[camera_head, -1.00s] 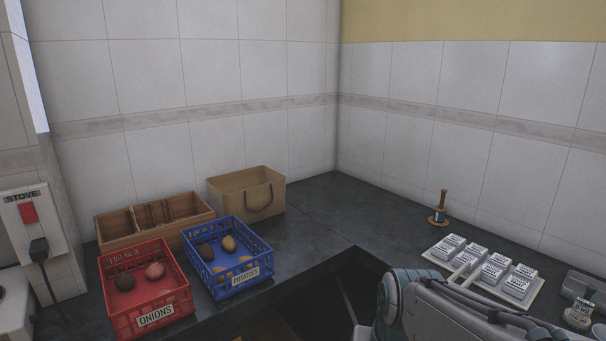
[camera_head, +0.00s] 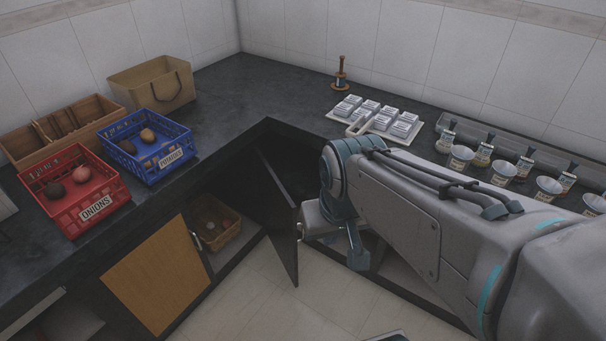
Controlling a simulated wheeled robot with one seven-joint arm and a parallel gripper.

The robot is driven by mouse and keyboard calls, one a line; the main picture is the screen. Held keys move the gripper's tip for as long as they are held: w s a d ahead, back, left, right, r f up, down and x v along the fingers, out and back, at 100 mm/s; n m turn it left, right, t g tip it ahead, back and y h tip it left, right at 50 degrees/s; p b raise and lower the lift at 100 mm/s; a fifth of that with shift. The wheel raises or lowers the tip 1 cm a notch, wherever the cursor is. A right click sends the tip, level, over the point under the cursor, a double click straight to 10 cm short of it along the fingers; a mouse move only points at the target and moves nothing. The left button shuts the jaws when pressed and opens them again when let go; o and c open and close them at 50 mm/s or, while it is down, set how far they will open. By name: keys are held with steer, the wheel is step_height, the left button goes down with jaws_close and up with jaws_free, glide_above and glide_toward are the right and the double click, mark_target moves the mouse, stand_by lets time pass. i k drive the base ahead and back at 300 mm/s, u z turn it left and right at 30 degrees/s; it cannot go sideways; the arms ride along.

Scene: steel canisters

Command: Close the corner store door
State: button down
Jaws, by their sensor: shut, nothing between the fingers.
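The corner store door (camera_head: 281,225) is a dark panel under the inner corner of the dark counter. My arm reaches in from the right. My gripper (camera_head: 358,258) hangs at its end, to the right of the door, pointing down. Its fingers are shut and empty, and it looks apart from the door. Part of the gripper is hidden by my forearm.
An open compartment left of the door holds a brown basket (camera_head: 215,222). A wooden cabinet front (camera_head: 158,277) is farther left. On the counter stand a red crate (camera_head: 98,208), a blue crate (camera_head: 128,172) and a white tray (camera_head: 336,118). Tiled floor (camera_head: 240,305) is clear in front.

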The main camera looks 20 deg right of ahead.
mark_target(279, 213)
steer(key=z, duration=0.6)
steer(key=i, duration=0.95)
steer(key=u, duration=0.75)
